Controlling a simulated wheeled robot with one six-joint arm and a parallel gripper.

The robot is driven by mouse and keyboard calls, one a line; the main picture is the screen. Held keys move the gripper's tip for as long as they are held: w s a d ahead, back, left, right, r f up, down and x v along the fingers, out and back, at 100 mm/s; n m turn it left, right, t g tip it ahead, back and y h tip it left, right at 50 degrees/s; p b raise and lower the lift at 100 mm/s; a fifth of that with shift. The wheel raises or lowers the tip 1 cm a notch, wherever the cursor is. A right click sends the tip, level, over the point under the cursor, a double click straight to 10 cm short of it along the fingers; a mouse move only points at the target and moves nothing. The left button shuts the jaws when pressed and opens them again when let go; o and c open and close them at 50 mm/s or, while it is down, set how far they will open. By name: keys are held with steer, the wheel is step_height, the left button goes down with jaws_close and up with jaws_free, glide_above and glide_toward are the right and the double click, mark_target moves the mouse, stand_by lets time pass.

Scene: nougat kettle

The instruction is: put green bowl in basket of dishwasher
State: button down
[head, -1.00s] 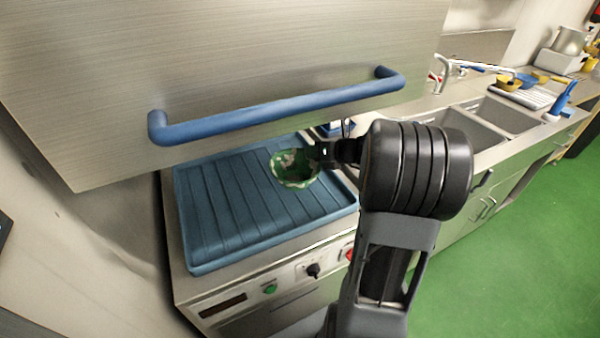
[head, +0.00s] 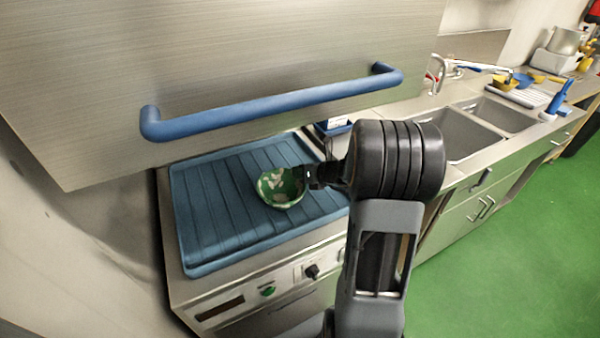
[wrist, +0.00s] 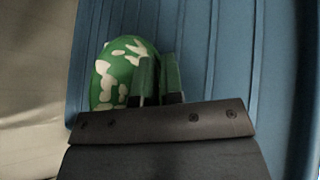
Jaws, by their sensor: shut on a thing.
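The green bowl (head: 281,189) has pale patches and is held over the blue ribbed basket (head: 205,215) of the dishwasher. In the head view it is over the basket's right half, its open side showing. My gripper (head: 302,176) is shut on the bowl's right rim. In the wrist view the bowl (wrist: 112,72) is beside and partly behind my gripper's fingers (wrist: 157,80), with the blue basket (wrist: 240,60) beyond. I cannot tell whether the bowl touches the basket.
The raised steel dishwasher hood (head: 230,60) with its blue handle (head: 275,108) hangs above the basket. A control panel (head: 265,290) is on the front. To the right are steel sinks (head: 465,135) and a counter with several utensils.

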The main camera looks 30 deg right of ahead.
steer(key=c, duration=1.2)
jaws_free()
steer(key=shift+c, duration=0.2)
